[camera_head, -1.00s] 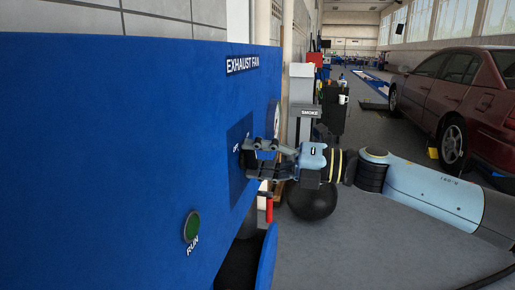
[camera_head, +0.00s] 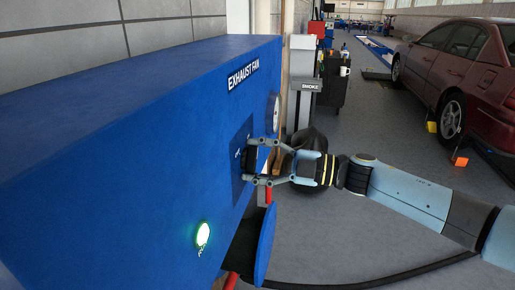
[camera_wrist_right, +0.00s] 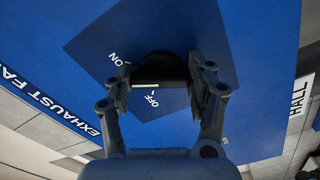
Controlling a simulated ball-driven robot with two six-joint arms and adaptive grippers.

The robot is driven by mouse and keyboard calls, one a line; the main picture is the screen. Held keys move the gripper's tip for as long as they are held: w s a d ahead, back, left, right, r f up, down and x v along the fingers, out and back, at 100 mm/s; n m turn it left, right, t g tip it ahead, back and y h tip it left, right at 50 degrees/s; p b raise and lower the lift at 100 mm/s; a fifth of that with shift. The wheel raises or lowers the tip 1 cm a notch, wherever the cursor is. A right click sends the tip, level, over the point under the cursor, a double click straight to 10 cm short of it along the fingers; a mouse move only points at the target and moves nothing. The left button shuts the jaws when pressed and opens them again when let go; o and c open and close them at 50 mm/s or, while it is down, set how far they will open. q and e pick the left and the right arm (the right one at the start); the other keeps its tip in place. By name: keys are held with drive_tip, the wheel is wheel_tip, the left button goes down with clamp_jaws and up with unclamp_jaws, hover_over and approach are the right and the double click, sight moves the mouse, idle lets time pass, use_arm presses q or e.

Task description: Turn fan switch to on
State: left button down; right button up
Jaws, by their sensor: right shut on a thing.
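The fan switch is a black knob (camera_head: 249,158) on a dark blue plate (camera_head: 238,182) on the blue exhaust fan cabinet (camera_head: 150,170). In the right wrist view the knob (camera_wrist_right: 160,69) sits between the fingers of my right gripper (camera_wrist_right: 163,78), which is shut on it. The white ON and OFF labels show beside the knob, and a white mark lies near its edge, close to both labels. My right gripper (camera_head: 256,163) reaches in from the right in the head view. The green RUN lamp (camera_head: 203,235) glows brightly. My left gripper is not in view.
A grey SMOKE stand (camera_head: 305,100) and a dark cart (camera_head: 335,90) stand behind. A dark red car (camera_head: 460,75) is at the right. Grey floor lies open between.

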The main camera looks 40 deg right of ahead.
drive_tip(key=shift+m+p, duration=1.1)
drive_tip(key=shift+m, duration=0.6)
drive_tip(key=shift+f, duration=0.1)
drive_tip(key=o, duration=1.2)
drive_tip(key=v, duration=1.2)
